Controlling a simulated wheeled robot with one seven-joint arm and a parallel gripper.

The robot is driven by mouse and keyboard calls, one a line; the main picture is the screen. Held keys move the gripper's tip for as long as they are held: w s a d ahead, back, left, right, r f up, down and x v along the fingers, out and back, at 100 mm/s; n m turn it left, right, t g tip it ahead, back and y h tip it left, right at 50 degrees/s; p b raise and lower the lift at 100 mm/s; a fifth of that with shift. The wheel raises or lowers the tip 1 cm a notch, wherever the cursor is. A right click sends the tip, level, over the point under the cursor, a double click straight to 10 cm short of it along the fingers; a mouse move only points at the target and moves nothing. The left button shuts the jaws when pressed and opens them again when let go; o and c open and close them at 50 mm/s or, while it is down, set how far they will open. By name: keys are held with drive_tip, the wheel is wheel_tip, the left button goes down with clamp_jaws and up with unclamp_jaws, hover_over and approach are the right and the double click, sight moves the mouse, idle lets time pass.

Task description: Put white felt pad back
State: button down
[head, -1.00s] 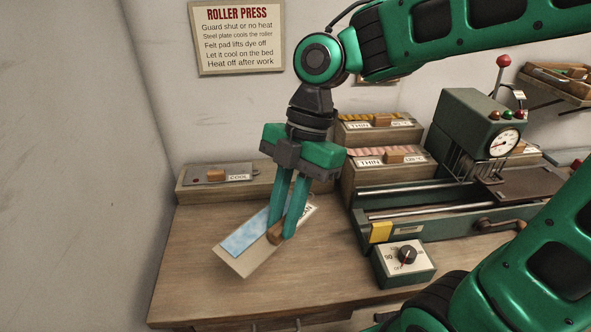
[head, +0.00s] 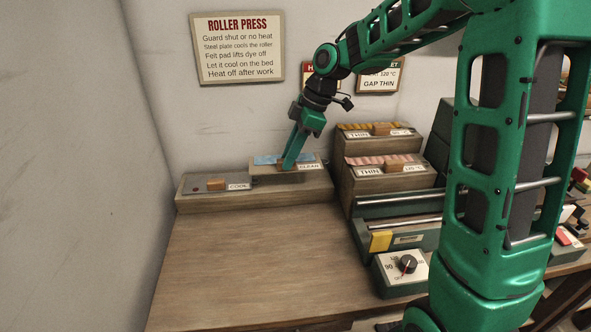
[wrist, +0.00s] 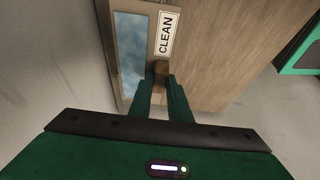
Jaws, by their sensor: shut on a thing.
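The felt pad (head: 268,160) is a flat board with a white face mottled blue, a wooden handle and a CLEAN label. My gripper (head: 288,164) is shut on its handle, over the right part of the low wooden stand (head: 255,202) at the back wall. The pad lies about level over the stand, beside the COOL plate; I cannot tell whether it touches the stand. In the wrist view, the pad (wrist: 131,58) lies ahead of my gripper (wrist: 161,82), with the brown handle (wrist: 160,68) between the fingertips. The fingers hide part of the handle.
The grey COOL plate (head: 205,184) sits on the stand's left part. Stepped wooden boxes labelled THIN (head: 385,178) stand to the right. The press bed (head: 400,205) and a dial box (head: 402,268) are at the right. The table's left and front are clear.

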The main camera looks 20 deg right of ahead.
sight(301, 160)
drive_tip(key=w+d+f, duration=0.2)
drive_tip(key=w+d, duration=0.1)
drive_tip(key=shift+d+f, duration=0.1)
drive_tip(key=shift+f, duration=0.25)
drive_tip(key=shift+w+f, duration=0.1)
drive_tip(key=shift+f, duration=1.9)
drive_tip(key=shift+f, duration=0.35)
drive_tip(key=c, duration=1.7)
unclamp_jaws()
drive_tip(key=shift+o, duration=0.2)
